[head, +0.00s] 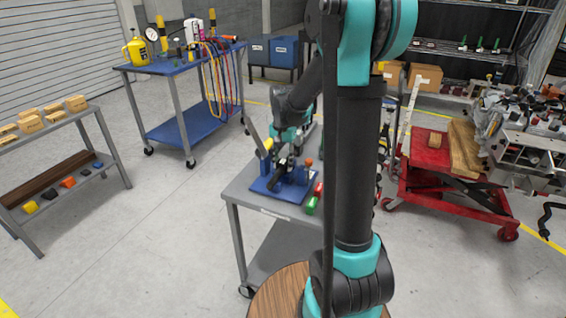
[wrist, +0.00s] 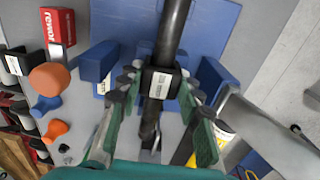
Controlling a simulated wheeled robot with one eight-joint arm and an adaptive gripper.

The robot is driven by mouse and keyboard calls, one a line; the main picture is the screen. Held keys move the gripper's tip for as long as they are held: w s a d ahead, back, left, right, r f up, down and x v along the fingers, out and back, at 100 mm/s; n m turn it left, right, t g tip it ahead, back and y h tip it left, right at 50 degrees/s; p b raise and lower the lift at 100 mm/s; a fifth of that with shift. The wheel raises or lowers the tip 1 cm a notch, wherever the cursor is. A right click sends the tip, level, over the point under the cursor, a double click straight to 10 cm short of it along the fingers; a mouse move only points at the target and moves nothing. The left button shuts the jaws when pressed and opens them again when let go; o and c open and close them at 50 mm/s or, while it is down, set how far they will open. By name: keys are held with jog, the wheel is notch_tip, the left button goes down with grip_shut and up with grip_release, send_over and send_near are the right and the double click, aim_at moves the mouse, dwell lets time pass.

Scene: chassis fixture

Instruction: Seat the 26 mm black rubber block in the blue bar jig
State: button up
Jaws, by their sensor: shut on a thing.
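The black rubber block (wrist: 161,82), with a small white label, is between the fingertips of my gripper (wrist: 159,88) in the wrist view. My gripper is shut on it. A black round bar (wrist: 174,30) runs above and below the block in the picture; I cannot tell whether the block is around the bar or just over it. The blue bar jig has a flat blue plate (wrist: 215,25) and blue uprights on the left (wrist: 98,61) and right (wrist: 214,74) of the block. In the head view my gripper (head: 287,161) is at the jig (head: 301,192), and the block is too small to make out.
The jig is on a grey cart (head: 238,190). A red and green item (head: 314,200) lies at its right. Orange knobs (wrist: 48,77) and a red box (wrist: 58,26) are left of my gripper in the wrist view. A grey lever (wrist: 265,135) slants at right.

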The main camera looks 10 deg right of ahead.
jog(key=o, duration=1.3)
jog(key=shift+r, duration=0.15)
jog(key=shift+r, duration=3.35)
